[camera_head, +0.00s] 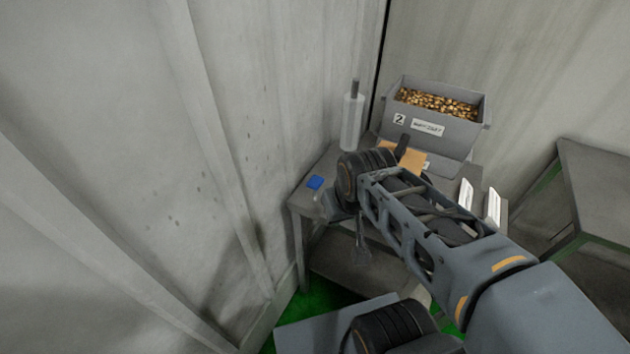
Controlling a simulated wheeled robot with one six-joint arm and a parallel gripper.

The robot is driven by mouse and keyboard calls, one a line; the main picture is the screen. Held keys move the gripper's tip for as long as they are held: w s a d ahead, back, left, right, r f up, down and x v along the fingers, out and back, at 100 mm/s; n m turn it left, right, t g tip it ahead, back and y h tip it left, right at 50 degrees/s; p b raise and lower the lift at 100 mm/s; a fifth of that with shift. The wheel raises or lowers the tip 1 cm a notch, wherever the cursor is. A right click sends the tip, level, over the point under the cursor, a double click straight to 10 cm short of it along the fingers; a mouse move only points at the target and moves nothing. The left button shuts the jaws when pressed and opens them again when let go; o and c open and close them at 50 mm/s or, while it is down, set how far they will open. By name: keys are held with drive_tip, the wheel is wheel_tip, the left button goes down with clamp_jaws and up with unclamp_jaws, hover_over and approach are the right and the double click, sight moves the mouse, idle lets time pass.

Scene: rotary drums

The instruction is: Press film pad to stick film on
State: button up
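A small blue block (315,182), which may be the film pad, lies at the left front corner of a grey table (299,201). A pale, upright roll with a dark top (352,120), possibly the film, stands at the table's back left near the wall. My arm reaches across from the lower right and hides much of the table's middle. What seems to be my gripper (361,250) hangs at the table's front edge, right of and lower than the blue block. It is small and dark, so its finger state is unclear. No contact with the blue block shows.
A grey bin (447,134) marked 2, full of brass-coloured pieces, stands at the table's back. An orange-tan item (403,158) lies before it, partly hidden. Two white labelled items (480,199) are at the table's right. Walls close in left and behind; another table (600,185) stands right.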

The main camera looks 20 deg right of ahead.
clamp_jaws()
idle(1.3)
